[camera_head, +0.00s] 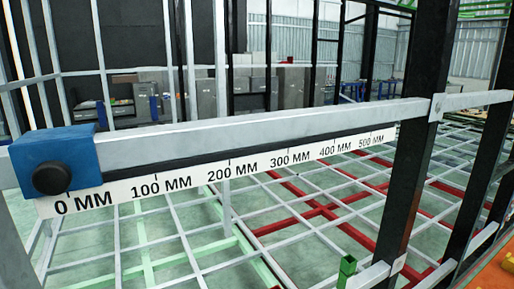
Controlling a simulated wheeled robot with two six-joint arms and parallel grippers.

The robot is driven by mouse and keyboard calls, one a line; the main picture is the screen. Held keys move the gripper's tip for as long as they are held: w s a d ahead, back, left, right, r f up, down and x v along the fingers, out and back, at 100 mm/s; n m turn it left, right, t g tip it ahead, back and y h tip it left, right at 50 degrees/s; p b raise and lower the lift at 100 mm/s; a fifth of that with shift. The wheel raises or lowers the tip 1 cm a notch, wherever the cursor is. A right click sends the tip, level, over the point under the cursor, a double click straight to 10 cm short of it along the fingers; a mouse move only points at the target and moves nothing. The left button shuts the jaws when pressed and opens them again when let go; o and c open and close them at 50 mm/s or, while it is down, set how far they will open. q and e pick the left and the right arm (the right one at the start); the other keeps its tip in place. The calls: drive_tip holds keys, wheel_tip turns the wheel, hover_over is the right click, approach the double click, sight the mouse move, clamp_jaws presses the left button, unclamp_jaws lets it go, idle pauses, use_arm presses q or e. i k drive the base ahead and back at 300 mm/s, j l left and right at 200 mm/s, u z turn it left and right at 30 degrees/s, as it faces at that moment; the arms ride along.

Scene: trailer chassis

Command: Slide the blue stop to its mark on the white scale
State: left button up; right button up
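The blue stop (60,160) is a block with a round black knob on its front face. It sits on the grey metal rail (240,130) at the left of the head view, above the 0 MM label. The white scale (215,174) hangs along the lower edge of the rail, with black labels from 0 MM at the left to 500 MM at the right. No separate target mark stands out on the scale. Neither of my grippers shows in this view.
A black upright post (416,130) crosses the rail just right of the 500 MM label. The rail is clear between the stop and that post. Below lies a floor frame of grey, green and red bars (330,215). Cabinets and shelves stand behind.

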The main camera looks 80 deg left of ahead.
sight(53, 162)
drive_tip(key=u, duration=0.45)
drive_tip(key=k+u, duration=0.1)
drive_tip(key=u, duration=0.8)
drive_tip(key=k+u, duration=0.1)
drive_tip(key=u, duration=0.85)
drive_tip(key=k+u, duration=0.1)
drive_tip(key=u, duration=0.35)
drive_tip(key=j+u, duration=0.1)
drive_tip(key=u, duration=0.35)
